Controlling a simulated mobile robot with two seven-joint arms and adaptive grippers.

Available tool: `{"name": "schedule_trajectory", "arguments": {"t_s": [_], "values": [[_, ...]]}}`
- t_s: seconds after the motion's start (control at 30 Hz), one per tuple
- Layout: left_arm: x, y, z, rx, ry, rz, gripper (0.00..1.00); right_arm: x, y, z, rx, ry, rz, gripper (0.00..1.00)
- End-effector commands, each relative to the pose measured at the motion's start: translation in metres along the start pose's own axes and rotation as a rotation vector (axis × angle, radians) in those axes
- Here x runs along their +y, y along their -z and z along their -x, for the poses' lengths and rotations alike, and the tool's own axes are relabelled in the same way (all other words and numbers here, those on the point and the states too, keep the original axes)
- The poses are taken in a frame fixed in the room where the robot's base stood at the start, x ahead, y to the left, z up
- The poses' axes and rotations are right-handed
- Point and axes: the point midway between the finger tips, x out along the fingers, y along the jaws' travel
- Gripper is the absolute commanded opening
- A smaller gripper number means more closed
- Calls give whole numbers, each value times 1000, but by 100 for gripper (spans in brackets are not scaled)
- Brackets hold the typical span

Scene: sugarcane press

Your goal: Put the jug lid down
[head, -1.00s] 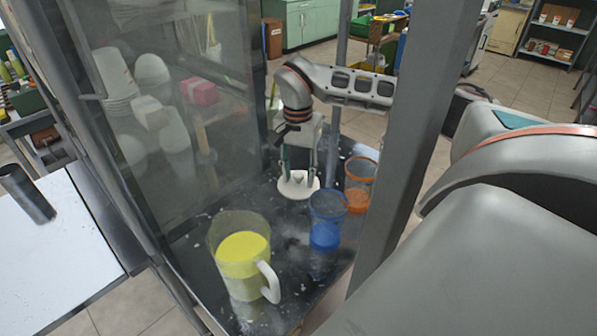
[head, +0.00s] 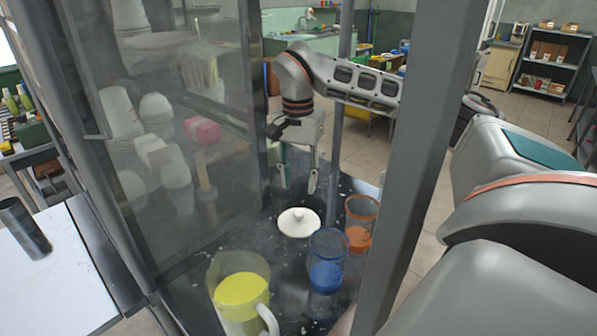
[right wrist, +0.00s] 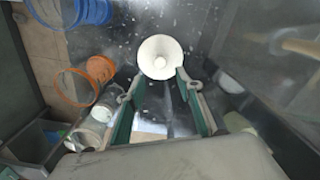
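The white jug lid (head: 299,222) lies flat, knob up, on the dark metal counter (head: 215,235). It also shows in the right wrist view (right wrist: 160,57), just beyond the fingertips. My right gripper (head: 298,188) is open and empty above and behind the lid, apart from it; its spread fingers also show in the right wrist view (right wrist: 156,90). The clear jug (head: 240,292) with yellow liquid stands uncovered at the front of the counter, its white handle toward the right. My left gripper is not in view.
A blue cup (head: 327,262) and an orange cup (head: 359,226) stand right of the lid, close to the grey post (head: 421,150). A glass panel (head: 190,110) borders the counter on the left. A white table (head: 60,270) with a dark cylinder is at far left.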

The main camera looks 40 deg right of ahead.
Motion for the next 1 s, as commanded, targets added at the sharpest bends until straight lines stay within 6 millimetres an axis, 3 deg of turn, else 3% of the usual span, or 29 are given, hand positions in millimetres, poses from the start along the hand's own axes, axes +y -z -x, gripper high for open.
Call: {"name": "schedule_trajectory", "arguments": {"t_s": [0.23,1.0], "values": [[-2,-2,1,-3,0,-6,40,0,0,19,0,0,1,36],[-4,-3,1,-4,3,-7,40,0,0,20,-1,-1,1,36]]}}
